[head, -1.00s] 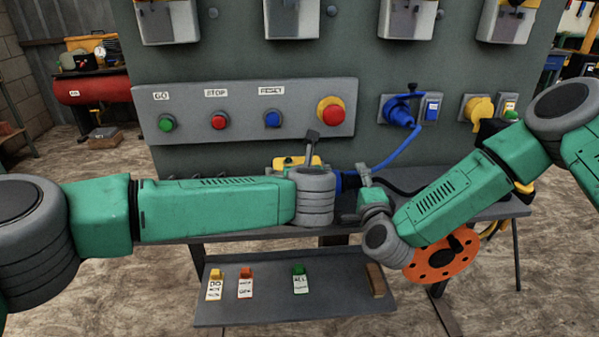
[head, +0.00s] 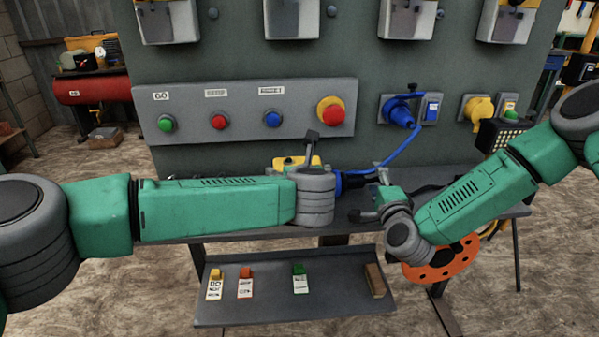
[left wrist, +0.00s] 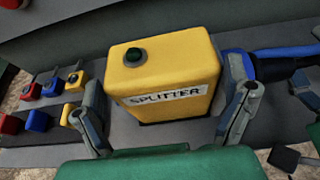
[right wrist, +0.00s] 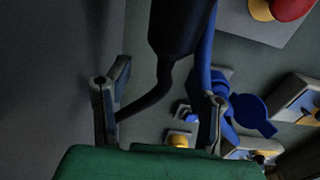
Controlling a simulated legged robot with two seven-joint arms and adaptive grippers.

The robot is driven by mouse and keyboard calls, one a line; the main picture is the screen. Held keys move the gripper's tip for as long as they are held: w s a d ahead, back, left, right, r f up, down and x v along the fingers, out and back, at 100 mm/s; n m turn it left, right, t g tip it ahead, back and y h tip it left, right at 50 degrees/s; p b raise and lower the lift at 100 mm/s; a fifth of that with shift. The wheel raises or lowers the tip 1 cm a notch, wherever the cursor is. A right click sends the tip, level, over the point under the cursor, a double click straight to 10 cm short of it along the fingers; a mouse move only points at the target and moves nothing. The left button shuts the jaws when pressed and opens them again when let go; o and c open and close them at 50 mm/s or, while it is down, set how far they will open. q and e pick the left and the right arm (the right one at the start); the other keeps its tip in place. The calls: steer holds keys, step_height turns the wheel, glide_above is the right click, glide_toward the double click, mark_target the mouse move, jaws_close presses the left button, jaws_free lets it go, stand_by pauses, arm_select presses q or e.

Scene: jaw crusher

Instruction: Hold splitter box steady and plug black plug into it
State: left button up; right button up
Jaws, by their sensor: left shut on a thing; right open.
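The yellow splitter box (left wrist: 165,75), labelled SPLITTER with a dark green button on top, sits between my left gripper's fingers (left wrist: 165,105), which are shut on it. It is partly hidden in the head view (head: 295,162) behind my left wrist. A blue cable with a dark plug end (left wrist: 265,62) meets the box's right side. My right gripper (head: 370,195) is open, just right of the box; its fingers also show in the right wrist view (right wrist: 165,95). A black plug (right wrist: 180,25) with a black cable shows beyond and between those fingers. I cannot tell whether it touches the box.
The grey panel carries GO, STOP and RESET buttons, a red emergency button (head: 331,110), a blue plug (head: 399,112) and a yellow plug (head: 478,109). A lower shelf (head: 330,312) holds labelled tags. An orange reel (head: 445,262) hangs below my right arm.

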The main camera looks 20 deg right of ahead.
arm_select(q)
steer(key=shift+f, duration=0.1)
arm_select(e)
steer(key=shift+s+d, duration=0.2)
steer(key=shift+d, duration=0.6)
steer(key=shift+s+d, duration=0.2)
steer(key=shift+d, duration=0.55)
steer(key=shift+s+d, duration=0.2)
steer(key=shift+d, duration=0.6)
arm_select(q)
steer(key=o, duration=1.3)
steer(key=shift+o, duration=0.2)
